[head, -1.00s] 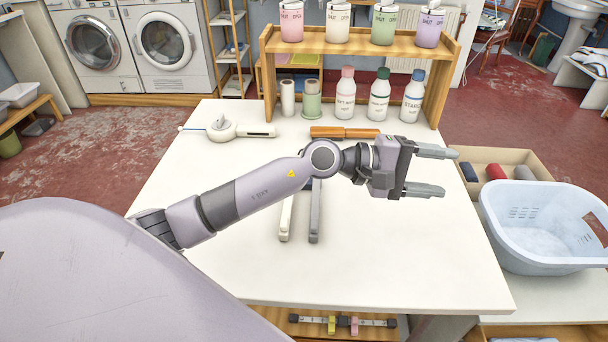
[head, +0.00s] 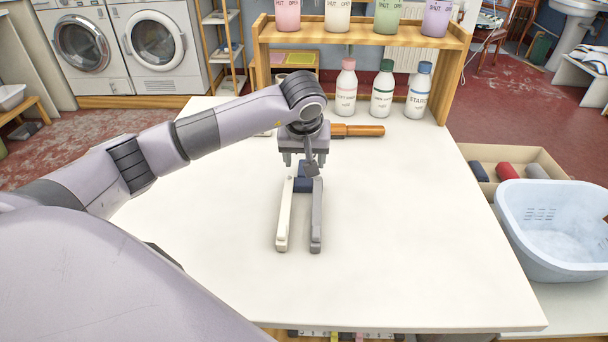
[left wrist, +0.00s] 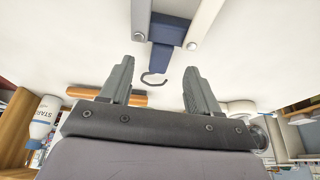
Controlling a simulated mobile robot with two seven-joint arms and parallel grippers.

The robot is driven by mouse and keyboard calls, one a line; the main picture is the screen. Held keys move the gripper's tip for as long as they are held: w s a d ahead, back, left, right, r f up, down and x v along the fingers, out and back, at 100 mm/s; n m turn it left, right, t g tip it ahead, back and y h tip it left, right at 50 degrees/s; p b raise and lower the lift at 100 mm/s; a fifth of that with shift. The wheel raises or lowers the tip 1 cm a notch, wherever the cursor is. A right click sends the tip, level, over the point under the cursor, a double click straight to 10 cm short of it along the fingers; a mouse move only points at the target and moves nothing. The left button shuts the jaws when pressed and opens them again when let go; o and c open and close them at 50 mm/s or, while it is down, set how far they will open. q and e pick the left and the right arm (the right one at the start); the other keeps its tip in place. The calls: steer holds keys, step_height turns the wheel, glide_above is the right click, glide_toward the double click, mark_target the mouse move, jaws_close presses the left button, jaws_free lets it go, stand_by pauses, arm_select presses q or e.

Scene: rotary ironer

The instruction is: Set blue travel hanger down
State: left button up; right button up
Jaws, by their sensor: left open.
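The blue travel hanger (head: 302,186) lies on the white table, its blue hub towards the back and its two folded arms, one white and one grey, pointing to the front. My left gripper (head: 304,163) points down over the hub end. In the left wrist view the gripper (left wrist: 158,66) is open with nothing between its pads. There the hanger's blue hub (left wrist: 167,30) is just beyond the fingertips, and its dark hook lies between the fingers in the picture. I cannot tell the exact height of the fingers above it. My right gripper is not in view.
An orange-handled tool (head: 357,130) lies behind my gripper. A wooden shelf (head: 365,36) with bottles (head: 382,92) and cups stands at the back. A pale blue basket (head: 553,235) and a box with rolled cloths (head: 507,168) are at the right. The table's front and right are clear.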

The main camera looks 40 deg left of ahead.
arm_select(q)
steer(key=x, duration=0.5)
steer(key=shift+a+f, duration=0.15)
steer(key=shift+f, duration=0.1)
steer(key=shift+c, duration=0.3)
steer(key=c, duration=1)
jaws_close()
steer(key=shift+r, duration=0.15)
